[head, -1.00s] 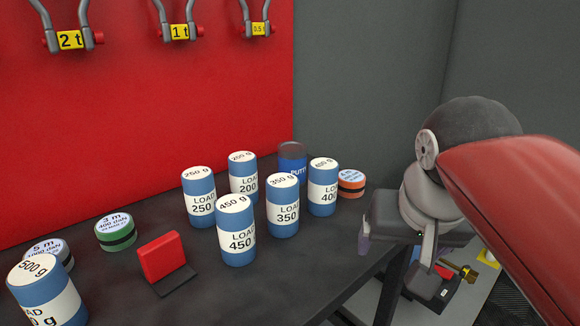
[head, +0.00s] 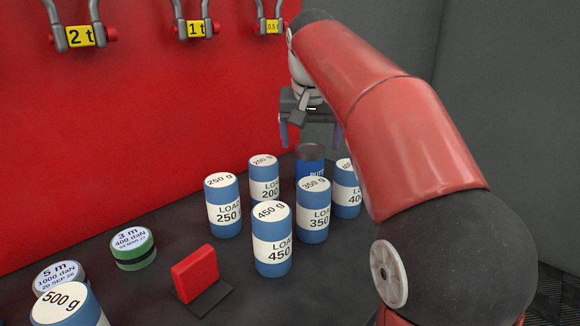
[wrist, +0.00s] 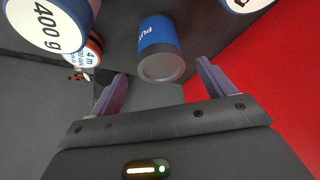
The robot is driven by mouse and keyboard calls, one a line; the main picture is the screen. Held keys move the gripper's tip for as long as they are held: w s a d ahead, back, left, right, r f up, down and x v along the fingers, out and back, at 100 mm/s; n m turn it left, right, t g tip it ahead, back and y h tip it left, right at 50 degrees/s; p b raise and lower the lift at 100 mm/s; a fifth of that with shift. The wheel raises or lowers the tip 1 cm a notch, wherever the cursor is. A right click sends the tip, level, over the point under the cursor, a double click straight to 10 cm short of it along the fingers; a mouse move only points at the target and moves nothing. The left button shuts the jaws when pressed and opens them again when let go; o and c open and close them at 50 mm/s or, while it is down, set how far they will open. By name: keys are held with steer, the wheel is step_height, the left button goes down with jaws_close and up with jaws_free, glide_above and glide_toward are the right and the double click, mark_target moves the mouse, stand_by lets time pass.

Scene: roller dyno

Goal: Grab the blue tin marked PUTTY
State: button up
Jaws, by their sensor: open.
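The blue tin marked PUTTY (head: 311,168) stands at the back of the dark bench, behind the 350 g canister, with a grey top. The wrist view shows the tin (wrist: 160,45) with its grey end toward me, ahead of the gap between my fingers. My gripper (head: 312,140) is open and empty, above the tin in the head view. In the wrist view its two purple fingers (wrist: 160,88) are spread wide, and neither touches the tin. The tin's lower part is hidden behind canisters in the head view.
Close around the tin stand the 200 g (head: 264,178), 350 g (head: 313,210) and 400 g (head: 346,190) canisters. An orange-banded roll (wrist: 93,47) lies beside the 400 g canister. The red panel (head: 150,120) rises behind the bench. A red block (head: 195,272) sits in front.

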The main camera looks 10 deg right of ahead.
mark_target(309, 161)
steer(key=b+x, duration=0.1)
steer(key=x, duration=0.6)
steer(key=shift+f, duration=0.25)
steer(key=shift+r, duration=0.15)
steer(key=c, duration=1.3)
